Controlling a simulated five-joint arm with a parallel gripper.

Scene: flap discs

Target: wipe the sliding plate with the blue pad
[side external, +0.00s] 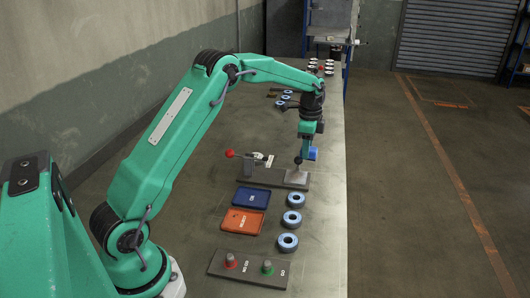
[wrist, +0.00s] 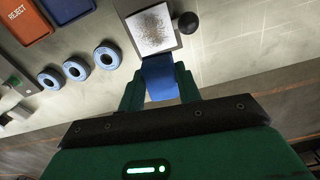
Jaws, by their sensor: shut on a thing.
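The blue pad (wrist: 160,77) is held between the two fingers of my gripper (wrist: 160,90) in the wrist view. In the side view the pad (side external: 313,154) shows at my gripper (side external: 306,152), by the right end of the dark fixture. The sliding plate (wrist: 152,30) is pale, with dark brown specks over its middle. It also shows in the side view (side external: 297,178) at the fixture's right end. The pad's far edge lies close to the plate's near edge in the wrist view. I cannot tell whether they touch.
A red-knobbed clamp (side external: 240,155) stands on the fixture's left. A black knob (wrist: 188,22) is beside the plate. In front are a blue tray (side external: 251,207), an orange REJECT tray (side external: 258,222), blue rings (side external: 292,218) and a GO/NO GO block (side external: 248,278). The bench's right edge is near.

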